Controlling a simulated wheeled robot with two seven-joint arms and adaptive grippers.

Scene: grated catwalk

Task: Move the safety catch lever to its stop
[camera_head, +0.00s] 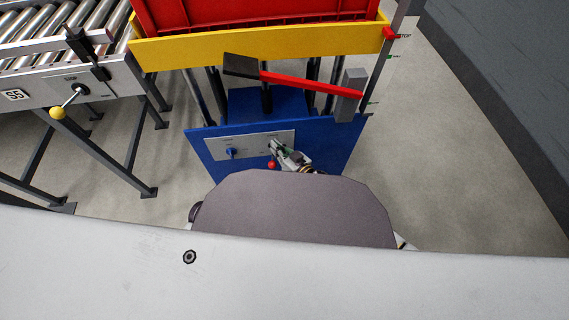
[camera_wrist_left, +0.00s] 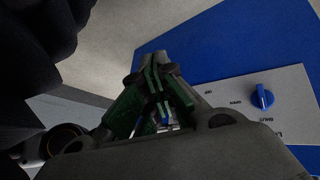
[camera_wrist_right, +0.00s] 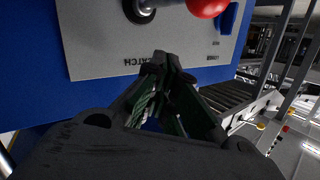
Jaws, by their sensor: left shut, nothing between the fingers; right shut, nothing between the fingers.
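The catch lever has a red ball knob (camera_head: 271,165) and shows on the grey panel (camera_head: 215,147) of the blue cabinet. In the right wrist view its red ball (camera_wrist_right: 207,6) and dark stem (camera_wrist_right: 141,13) are cut by the top edge, near the upside-down word CATCH. My right gripper (camera_head: 276,147) is shut and empty in front of the panel, beside the ball. In its wrist view the fingertips (camera_wrist_right: 166,62) are apart from the lever. My left gripper (camera_wrist_left: 156,72) is shut and empty near the panel; I cannot make it out in the head view.
A blue rotary switch (camera_head: 231,153) sits on the panel's left. A yellow platform (camera_head: 260,46) carries a red crate (camera_head: 255,12). A red bar (camera_head: 310,84) with a dark end block crosses below it. A roller conveyor (camera_head: 45,45) stands left. The floor at right is clear.

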